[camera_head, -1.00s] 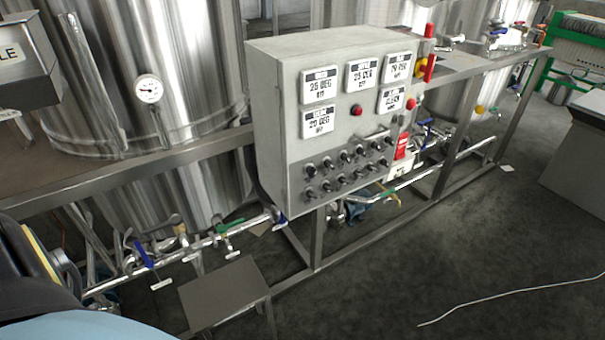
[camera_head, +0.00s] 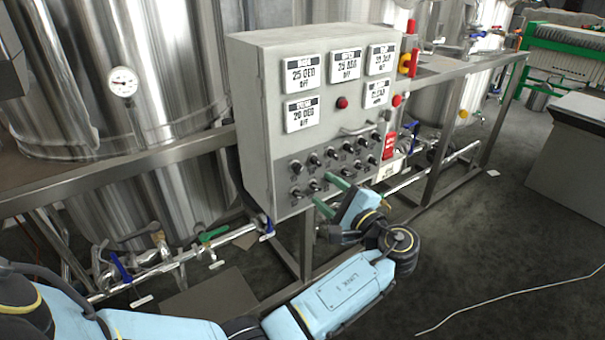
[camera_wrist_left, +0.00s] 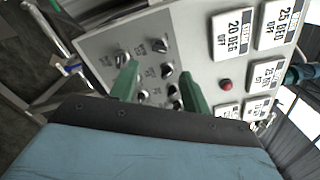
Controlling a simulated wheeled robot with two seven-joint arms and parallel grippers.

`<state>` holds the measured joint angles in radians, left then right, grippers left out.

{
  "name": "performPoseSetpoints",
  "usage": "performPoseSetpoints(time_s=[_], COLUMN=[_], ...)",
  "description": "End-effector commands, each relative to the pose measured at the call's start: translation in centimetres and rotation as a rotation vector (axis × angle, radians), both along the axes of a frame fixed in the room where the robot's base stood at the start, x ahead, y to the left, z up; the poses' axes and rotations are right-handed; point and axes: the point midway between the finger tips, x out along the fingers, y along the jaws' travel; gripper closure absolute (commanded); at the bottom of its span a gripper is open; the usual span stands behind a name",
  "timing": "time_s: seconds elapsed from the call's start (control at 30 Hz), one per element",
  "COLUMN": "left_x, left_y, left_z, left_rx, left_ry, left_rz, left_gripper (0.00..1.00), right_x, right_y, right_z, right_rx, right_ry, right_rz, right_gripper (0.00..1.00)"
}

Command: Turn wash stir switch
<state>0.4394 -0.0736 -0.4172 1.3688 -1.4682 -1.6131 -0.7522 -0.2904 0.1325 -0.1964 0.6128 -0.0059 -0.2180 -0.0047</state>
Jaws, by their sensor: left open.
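The grey control box (camera_head: 262,120) carries rows of small black rotary switches (camera_head: 346,148) along the lower part of its front. Their labels are too small to read, so I cannot tell which is the wash stir switch. My left gripper (camera_head: 329,193) is open and empty, its green fingers pointing at the lower row and hiding some switches there. In the left wrist view the open fingers (camera_wrist_left: 160,88) stand apart with several switches (camera_wrist_left: 166,71) between and beyond them. I cannot tell whether they touch any. My right gripper is not in view.
White display plates (camera_head: 304,73), a red lamp (camera_head: 342,103) and a handle (camera_head: 358,129) are on the box above the switches. A red and yellow switch (camera_head: 408,62) is on its right side. Steel tanks (camera_head: 165,70) and valved pipes (camera_head: 200,248) stand around.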

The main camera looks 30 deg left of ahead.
Motion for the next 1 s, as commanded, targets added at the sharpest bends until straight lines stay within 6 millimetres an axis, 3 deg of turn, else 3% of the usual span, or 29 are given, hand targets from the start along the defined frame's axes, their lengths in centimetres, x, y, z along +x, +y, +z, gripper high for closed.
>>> performPoseSetpoints(time_s=[0.2,0.4,0.6,0.87,1.0], left_x=[1.8,3.1,3.7,3.7,3.7], left_y=[4.6,7.5,8.9,9.0,9.0], left_z=[0.0,-0.1,-0.1,-0.1,-0.1], left_rx=[0.001,0.0,-0.001,-0.003,-0.003], left_ry=[0.0,0.002,0.002,0.002,0.002], left_rz=[0.002,0.001,-0.001,-0.002,-0.002], left_gripper=[0.53,0.53,0.53,0.53,0.67], right_x=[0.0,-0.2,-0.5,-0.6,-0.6], right_y=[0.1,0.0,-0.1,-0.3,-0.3], right_z=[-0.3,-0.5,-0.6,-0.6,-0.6], right_rx=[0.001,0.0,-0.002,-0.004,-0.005], right_ry=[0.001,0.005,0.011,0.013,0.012], right_rz=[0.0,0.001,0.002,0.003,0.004], right_gripper=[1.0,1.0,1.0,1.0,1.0])
